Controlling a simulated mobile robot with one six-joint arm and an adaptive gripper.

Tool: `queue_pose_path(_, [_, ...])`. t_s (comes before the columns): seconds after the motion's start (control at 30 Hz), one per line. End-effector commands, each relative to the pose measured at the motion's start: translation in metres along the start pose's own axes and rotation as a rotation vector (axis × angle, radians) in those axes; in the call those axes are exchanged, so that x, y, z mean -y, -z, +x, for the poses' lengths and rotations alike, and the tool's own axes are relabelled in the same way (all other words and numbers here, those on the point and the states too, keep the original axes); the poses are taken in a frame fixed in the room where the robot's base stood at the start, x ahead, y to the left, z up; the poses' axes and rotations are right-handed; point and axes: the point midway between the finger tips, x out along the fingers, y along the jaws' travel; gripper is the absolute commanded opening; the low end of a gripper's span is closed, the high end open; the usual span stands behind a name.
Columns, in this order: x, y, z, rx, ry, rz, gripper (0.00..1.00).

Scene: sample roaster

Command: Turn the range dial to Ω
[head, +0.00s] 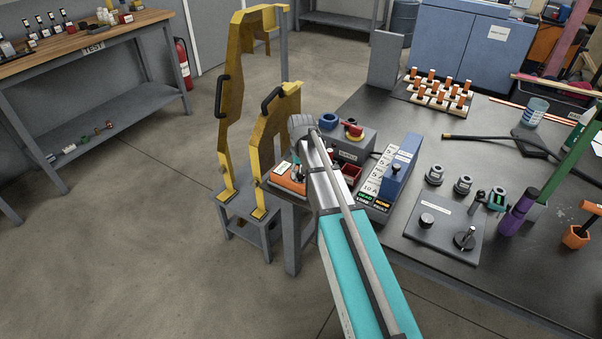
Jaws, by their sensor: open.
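An orange-edged device (287,184), which looks like a hand-held meter, lies at the table's left corner, just left of my arm. Its range dial and the Ω mark cannot be made out; my arm covers its right part. My gripper (298,170) points down below the wrist, over or beside the orange device. It is open and shows only as small dark parts, mostly hidden by the arm. I cannot tell whether it touches the device.
Yellow guard panels (272,130) on a grey stand rise close on the left. Behind the arm is a grey box (345,150) with blue and red parts. The floor at left is clear.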

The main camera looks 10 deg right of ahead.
Motion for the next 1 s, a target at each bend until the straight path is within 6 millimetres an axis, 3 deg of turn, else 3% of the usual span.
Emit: queue_pose_path(1.0, [-0.0083, 0.0029, 0.0, 0.0, 0.0, -0.657, 0.59])
